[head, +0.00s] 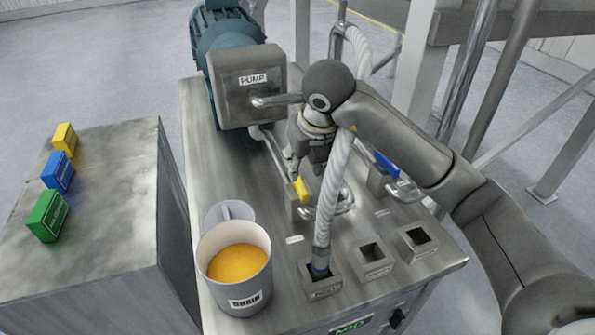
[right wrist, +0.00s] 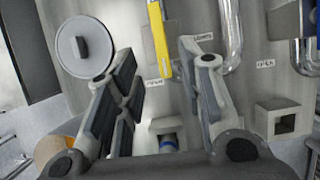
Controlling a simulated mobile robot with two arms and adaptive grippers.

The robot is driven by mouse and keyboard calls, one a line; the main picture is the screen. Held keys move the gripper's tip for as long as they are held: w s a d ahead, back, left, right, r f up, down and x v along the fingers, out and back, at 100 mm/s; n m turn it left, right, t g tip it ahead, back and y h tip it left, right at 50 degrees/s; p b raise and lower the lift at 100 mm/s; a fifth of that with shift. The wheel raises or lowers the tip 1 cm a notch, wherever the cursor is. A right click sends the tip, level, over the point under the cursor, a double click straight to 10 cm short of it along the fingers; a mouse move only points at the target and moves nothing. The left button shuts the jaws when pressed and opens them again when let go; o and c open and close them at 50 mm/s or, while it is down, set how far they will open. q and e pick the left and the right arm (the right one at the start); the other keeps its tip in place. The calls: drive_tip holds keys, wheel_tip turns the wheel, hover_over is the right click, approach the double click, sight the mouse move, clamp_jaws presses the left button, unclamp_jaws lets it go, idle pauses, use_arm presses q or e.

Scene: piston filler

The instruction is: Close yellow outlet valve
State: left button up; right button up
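The yellow outlet valve handle (head: 301,190) stands near the middle of the steel machine top, left of the white hose. It also shows as a long yellow bar at the top of the right wrist view (right wrist: 158,38). My right gripper (head: 303,172) reaches in from the right, just above and behind the handle in the head view. In the right wrist view its fingers (right wrist: 160,58) are spread, with the yellow handle in line with the gap between them. I see nothing held, and cannot tell whether a finger touches the handle. My left gripper is not in view.
A white hose (head: 336,185) runs down close beside the gripper into a socket. A blue valve handle (head: 386,164) is to the right. A drain bucket (head: 258,290) with orange liquid stands front left. The pump box (head: 247,97) is behind. Colored blocks lie on the left cabinet (head: 115,220).

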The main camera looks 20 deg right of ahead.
sight(299, 180)
drive_tip(key=p+x, duration=0.2)
drive_tip(key=x, duration=0.3)
drive_tip(key=shift+d, duration=0.1)
drive_tip(key=shift+p+x, duration=0.3)
drive_tip(key=shift+x, duration=0.85)
drive_tip(key=shift+w+f, duration=0.2)
drive_tip(key=shift+f, duration=0.15)
drive_tip(key=shift+c, duration=0.3)
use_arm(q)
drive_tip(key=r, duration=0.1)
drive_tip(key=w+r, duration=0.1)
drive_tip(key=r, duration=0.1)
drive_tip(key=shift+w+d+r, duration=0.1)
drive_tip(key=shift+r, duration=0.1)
use_arm(e)
clamp_jaws()
